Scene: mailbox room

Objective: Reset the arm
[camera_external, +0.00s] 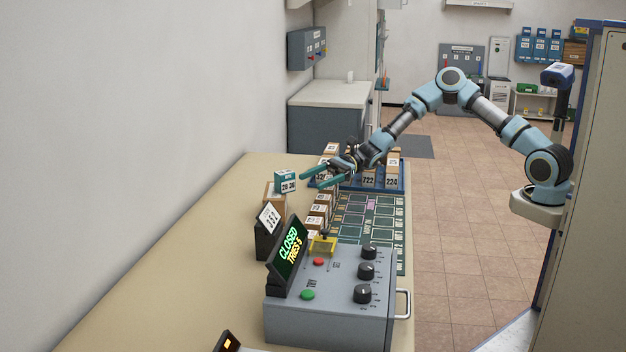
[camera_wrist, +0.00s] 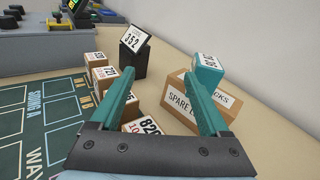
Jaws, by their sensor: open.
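My gripper (camera_external: 316,177) is at the end of my blue arm, reaching left over the beige table. Its two teal fingers are spread apart in the wrist view (camera_wrist: 166,98), with nothing held between them. A teal block with a number label (camera_external: 285,181) sits on a cardboard box labelled "SPARE" (camera_wrist: 185,100), just beyond the fingertips in the external view. In the wrist view the teal block (camera_wrist: 208,70) is partly behind the right finger. Whether that finger touches it cannot be told.
A grey control box (camera_external: 330,300) with knobs and a "CLOSED TRIES 5" display (camera_external: 288,255) stands in front. A black stand with a "352" card (camera_wrist: 135,52), small numbered boxes (camera_wrist: 103,78) and a green marked mat (camera_wrist: 45,125) are close by. The table's left side is clear.

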